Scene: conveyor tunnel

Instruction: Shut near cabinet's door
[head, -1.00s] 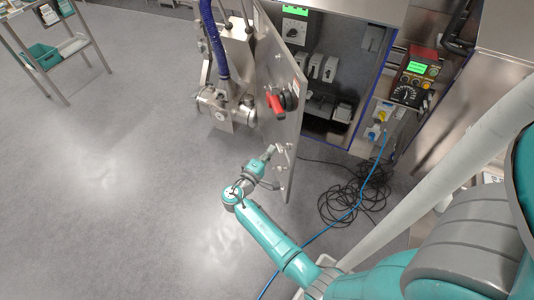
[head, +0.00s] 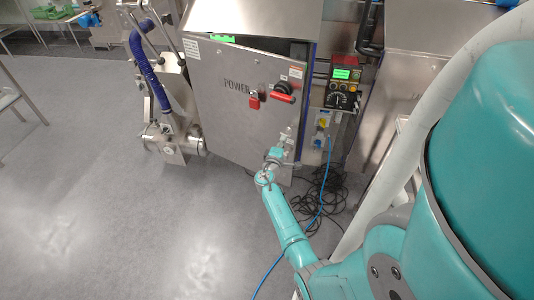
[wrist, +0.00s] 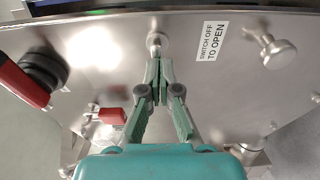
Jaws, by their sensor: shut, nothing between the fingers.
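The near cabinet's door (head: 232,112) is a steel panel marked POWER, with a red rotary handle (head: 284,93) and a red padlock (head: 254,100). It stands a little ajar, with a dark gap and a strip of the inside showing along its top. My gripper (head: 286,138) is at the outer face of the door, near its lower right edge. In the wrist view my gripper (wrist: 157,66) is shut and empty, its tips just below a round steel knob (wrist: 157,40) on the door. I cannot tell whether they touch it.
A control box (head: 343,88) with a green display is mounted right of the door. Black cables (head: 318,195) and a blue cable (head: 322,212) lie on the floor below. A steel valve unit with a blue hose (head: 150,75) stands left.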

